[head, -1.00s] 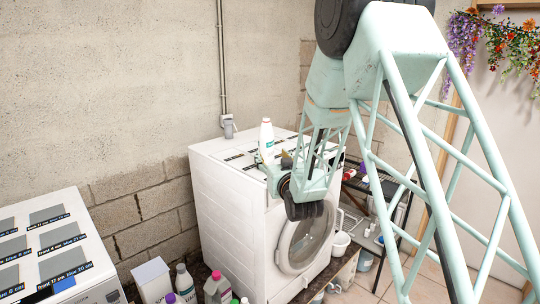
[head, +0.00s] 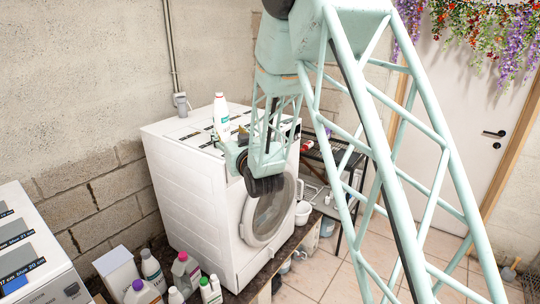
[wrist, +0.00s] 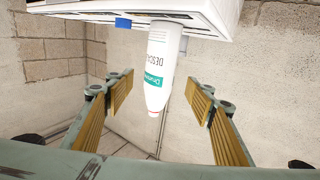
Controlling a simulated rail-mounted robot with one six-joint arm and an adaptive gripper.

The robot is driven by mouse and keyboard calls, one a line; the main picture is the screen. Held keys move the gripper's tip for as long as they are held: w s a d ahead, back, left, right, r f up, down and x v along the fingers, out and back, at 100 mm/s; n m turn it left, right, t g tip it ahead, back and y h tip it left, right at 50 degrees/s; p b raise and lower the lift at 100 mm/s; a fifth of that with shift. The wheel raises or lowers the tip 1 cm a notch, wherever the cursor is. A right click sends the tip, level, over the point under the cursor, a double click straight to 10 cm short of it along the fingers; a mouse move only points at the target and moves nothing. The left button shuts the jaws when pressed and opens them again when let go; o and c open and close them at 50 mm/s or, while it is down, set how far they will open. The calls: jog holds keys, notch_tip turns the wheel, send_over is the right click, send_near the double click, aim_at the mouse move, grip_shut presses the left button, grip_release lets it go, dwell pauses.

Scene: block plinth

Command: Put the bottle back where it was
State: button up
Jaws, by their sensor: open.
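A white bottle (head: 221,117) with a green label and a red-tipped cap stands upright on top of the white washing machine (head: 185,190). In the wrist view, which looks inverted, the bottle (wrist: 161,65) hangs cap-down in the picture, between the lines of my two fingers. My gripper (wrist: 160,88) is open, with a finger on each side of the bottle and nothing held. In the head view my gripper is at the machine's top front edge, just right of the bottle, partly hidden by my arm.
Grey pads with dark labels lie on the machine's top. A blue item (wrist: 123,22) is near the bottle. A labelled white surface (head: 25,255) is at left. Several detergent bottles (head: 186,272) and a white box (head: 117,271) stand below. A dark rack (head: 335,150) is at right.

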jog(key=shift+d+r, duration=0.1)
jog(key=s+d+r+m+g+h, duration=0.1)
jog(key=s+d+r+g+h, duration=0.3)
jog(key=s+d, duration=0.7)
jog(key=s+d+r+m+g, duration=0.1)
jog(key=s+d+r+g, duration=0.35)
jog(key=s, duration=0.95)
jog(key=s+d+g, duration=0.1)
jog(key=s+d, duration=0.2)
jog(key=s, duration=1.1)
jog(key=s+d+f+m+g+h, duration=0.1)
jog(key=s+d, duration=0.3)
jog(key=s, duration=1)
jog(key=s+d+f+g, duration=0.1)
jog(key=s+d+g, duration=0.2)
jog(key=s, duration=1.1)
jog(key=shift+s+d+m+h, duration=0.2)
jog(key=shift+d+m+h, duration=0.1)
jog(key=shift+d, duration=0.25)
jog(key=shift+r, duration=0.2)
notch_tip(320, 180, up, 7)
jog(key=p, duration=0.7)
jog(key=shift+r, duration=0.15)
